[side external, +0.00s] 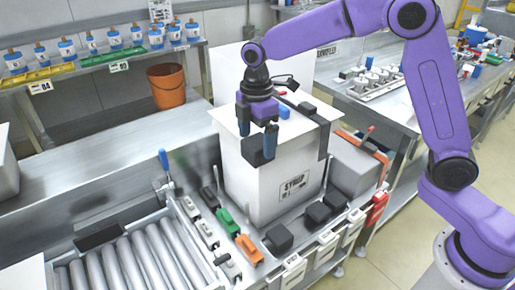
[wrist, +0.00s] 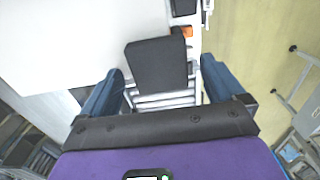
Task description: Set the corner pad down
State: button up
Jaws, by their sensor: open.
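A dark corner pad (side external: 257,152) sits at the near left top corner of a white box (side external: 270,183) labelled SYRUP. In the wrist view the pad (wrist: 157,65) lies between my blue fingers, with a visible gap on each side. My gripper (side external: 257,138) is open, pointing down right over that corner. The pad's underside and how it seats on the box are hidden. Another dark pad (side external: 324,141) hangs over the box's right corner, and more dark pieces lie along the far top edge.
A roller conveyor (side external: 130,262) is at the front left. Small black, green and orange blocks (side external: 249,249) line the ledge before the box. A grey box (side external: 353,170) stands close on the right. An orange bucket (side external: 166,86) is behind.

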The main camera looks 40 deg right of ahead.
jog(key=c, duration=1.2)
